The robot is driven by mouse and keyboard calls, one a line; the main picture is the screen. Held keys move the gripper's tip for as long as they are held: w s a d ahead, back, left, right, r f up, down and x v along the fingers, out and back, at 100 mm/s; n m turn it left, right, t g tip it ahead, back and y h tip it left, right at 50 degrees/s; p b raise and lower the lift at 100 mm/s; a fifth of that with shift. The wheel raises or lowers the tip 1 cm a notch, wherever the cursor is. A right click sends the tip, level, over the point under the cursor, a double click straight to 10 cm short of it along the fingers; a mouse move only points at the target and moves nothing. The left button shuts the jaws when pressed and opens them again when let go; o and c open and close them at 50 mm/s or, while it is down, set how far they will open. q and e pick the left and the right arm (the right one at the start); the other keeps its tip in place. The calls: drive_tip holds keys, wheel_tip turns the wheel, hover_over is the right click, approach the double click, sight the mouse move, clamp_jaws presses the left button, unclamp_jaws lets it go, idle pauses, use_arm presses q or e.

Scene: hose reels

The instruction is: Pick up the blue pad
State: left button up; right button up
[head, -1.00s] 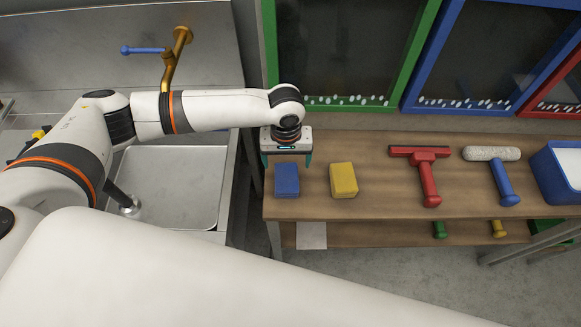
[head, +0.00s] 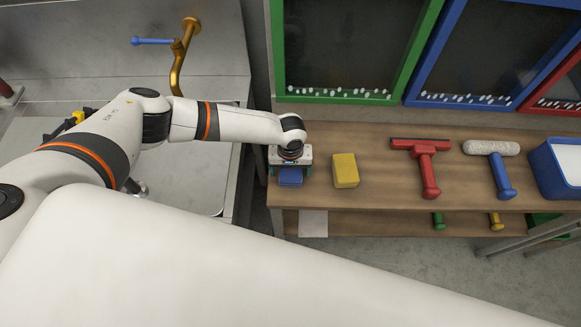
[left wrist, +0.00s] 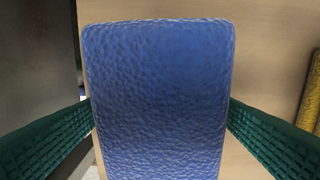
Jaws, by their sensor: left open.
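The blue pad (head: 291,178) lies on the wooden shelf at its left end, partly hidden under my left gripper in the head view. In the left wrist view the blue pad (left wrist: 157,95) fills the middle of the picture. My left gripper (head: 288,172) is open right over it, with one green finger on each side of the pad. In the left wrist view a small gap shows at the right finger, and the left finger is very close to the pad's edge. My right gripper is not in view.
A yellow pad (head: 345,170) lies just right of the blue one. Further right on the shelf (head: 380,190) are a red squeegee (head: 428,165), a blue-handled roller (head: 499,170) and a blue bin (head: 556,170). A metal sink and brass tap (head: 182,55) are at the left.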

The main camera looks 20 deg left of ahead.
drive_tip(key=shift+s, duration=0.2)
use_arm(q)
drive_tip(key=c, duration=1.1)
drive_tip(key=shift+o, duration=0.2)
wheel_tip(320, 180, up, 10)
drive_tip(key=shift+r+b, duration=0.1)
drive_tip(key=shift+b, duration=0.6)
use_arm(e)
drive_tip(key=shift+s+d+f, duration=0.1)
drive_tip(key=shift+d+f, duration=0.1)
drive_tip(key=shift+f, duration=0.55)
